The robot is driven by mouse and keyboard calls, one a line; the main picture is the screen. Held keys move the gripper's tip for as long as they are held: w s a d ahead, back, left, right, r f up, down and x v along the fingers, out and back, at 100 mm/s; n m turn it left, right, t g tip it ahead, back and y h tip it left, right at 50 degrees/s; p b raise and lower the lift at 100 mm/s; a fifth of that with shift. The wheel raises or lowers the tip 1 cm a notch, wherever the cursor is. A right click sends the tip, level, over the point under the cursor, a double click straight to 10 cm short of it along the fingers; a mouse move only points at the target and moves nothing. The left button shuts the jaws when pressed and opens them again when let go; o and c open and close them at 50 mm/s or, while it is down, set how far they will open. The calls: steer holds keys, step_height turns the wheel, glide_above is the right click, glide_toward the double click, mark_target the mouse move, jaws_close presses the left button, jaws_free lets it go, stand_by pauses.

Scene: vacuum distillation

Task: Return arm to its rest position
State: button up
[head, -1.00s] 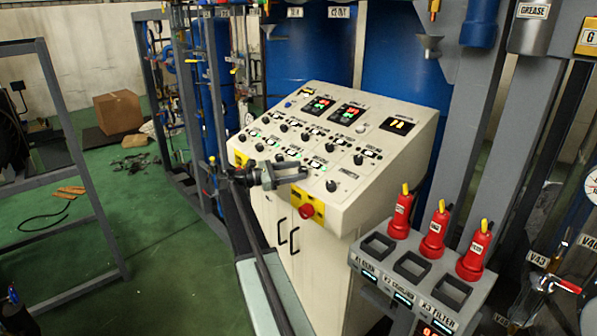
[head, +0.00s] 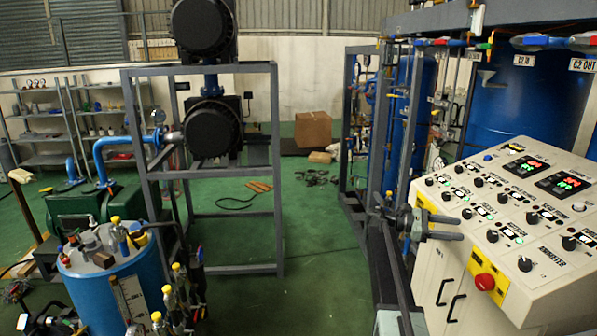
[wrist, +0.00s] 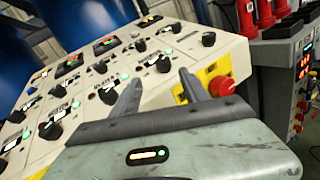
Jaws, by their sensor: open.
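My gripper (head: 445,229) is at the end of my dark arm, in front of the left side of the control panel (head: 560,262) in the head view. Its two fingers are apart with nothing between them. In the wrist view my gripper (wrist: 160,95) points toward the panel (wrist: 185,60), with its black knobs and lit labels. A red emergency button (wrist: 222,86) on a yellow plate shows just beyond the right finger. I cannot tell the exact gap between the fingers and the panel.
A grey frame with black round units (head: 212,125) stands at the left. A blue drum (head: 118,290) with bottles is at the front left. A cardboard box (head: 313,129) lies at the back. Green floor (head: 300,235) is clear in the middle. Red bottles (wrist: 245,15) stand at the right.

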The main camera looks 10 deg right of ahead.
steer(key=s+a+f+m+t+y, duration=0.2)
steer(key=a+f, duration=0.6)
steer(key=a, duration=0.7)
steer(key=s+a+f+m+t+y, duration=0.3)
steer(key=s+a+f+y, duration=0.4)
steer(key=a, duration=0.8)
steer(key=s+a+f+m+t+y, duration=0.3)
steer(key=a+f+y, duration=0.4)
steer(key=a, duration=0.8)
step_height(320, 180, down, 2)
steer(key=shift+s+f+m, duration=0.2)
steer(key=shift+s+m, duration=0.65)
steer(key=shift+m, duration=0.25)
